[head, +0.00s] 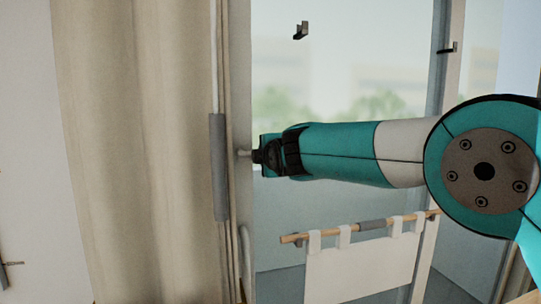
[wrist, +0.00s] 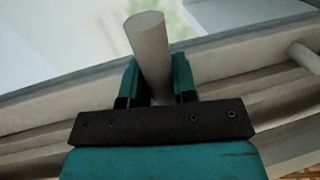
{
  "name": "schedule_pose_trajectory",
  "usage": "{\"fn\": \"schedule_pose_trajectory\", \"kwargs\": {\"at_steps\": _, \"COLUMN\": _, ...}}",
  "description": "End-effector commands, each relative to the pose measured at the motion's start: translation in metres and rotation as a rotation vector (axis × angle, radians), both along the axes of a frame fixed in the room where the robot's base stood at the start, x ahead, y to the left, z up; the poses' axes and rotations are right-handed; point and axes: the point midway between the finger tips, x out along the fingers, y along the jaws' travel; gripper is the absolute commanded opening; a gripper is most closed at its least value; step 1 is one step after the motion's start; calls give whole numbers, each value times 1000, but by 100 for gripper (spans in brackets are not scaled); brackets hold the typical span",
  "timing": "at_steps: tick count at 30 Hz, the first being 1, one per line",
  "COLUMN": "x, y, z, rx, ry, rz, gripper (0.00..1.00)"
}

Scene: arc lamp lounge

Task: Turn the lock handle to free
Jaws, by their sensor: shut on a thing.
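The lock handle (wrist: 149,42) is a pale grey round bar that stands out from the window frame in the wrist view. My gripper (wrist: 155,78) is shut on it, with one teal finger on each side of the bar. In the head view my gripper (head: 258,156) reaches left to the frame's edge. Only a short grey stub of the handle (head: 243,153) shows there, and the rest is hidden by the gripper. I cannot tell the handle's turn angle from the head view.
A beige curtain (head: 140,150) hangs left of the frame, with a grey-sleeved rod (head: 218,165) beside it. A wooden rail (head: 300,238) with a hanging white cloth (head: 360,272) is below my arm. A dark bracket (head: 301,30) is above. Another grey bar (wrist: 304,56) shows at right.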

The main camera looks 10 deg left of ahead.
Motion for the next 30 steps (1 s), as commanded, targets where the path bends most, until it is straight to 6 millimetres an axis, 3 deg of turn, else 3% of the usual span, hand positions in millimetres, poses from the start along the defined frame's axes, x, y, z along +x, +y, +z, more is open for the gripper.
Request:
{"fn": "schedule_pose_trajectory", "kwargs": {"at_steps": 2, "x": 0, "y": 1, "z": 2, "rx": -2, "ry": -4, "rz": 3, "gripper": 0}}
{"fn": "schedule_pose_trajectory", "kwargs": {"at_steps": 3, "x": 0, "y": 1, "z": 2, "rx": -2, "ry": -5, "rz": 3, "gripper": 31}}
{"fn": "schedule_pose_trajectory", "kwargs": {"at_steps": 6, "x": 0, "y": 0, "z": 1, "rx": -1, "ry": -4, "rz": 2, "gripper": 51}}
{"fn": "schedule_pose_trajectory", "kwargs": {"at_steps": 14, "x": 0, "y": -1, "z": 1, "rx": 0, "ry": -2, "rz": 0, "gripper": 51}}
{"fn": "schedule_pose_trajectory", "kwargs": {"at_steps": 19, "x": -11, "y": -5, "z": 1, "rx": 0, "ry": -3, "rz": 0, "gripper": 51}}
{"fn": "schedule_pose_trajectory", "kwargs": {"at_steps": 23, "x": -32, "y": -15, "z": 4, "rx": 1, "ry": -3, "rz": 1, "gripper": 51}}
{"fn": "schedule_pose_trajectory", "kwargs": {"at_steps": 30, "x": -86, "y": -40, "z": 15, "rx": 2, "ry": -5, "rz": 2, "gripper": 51}}
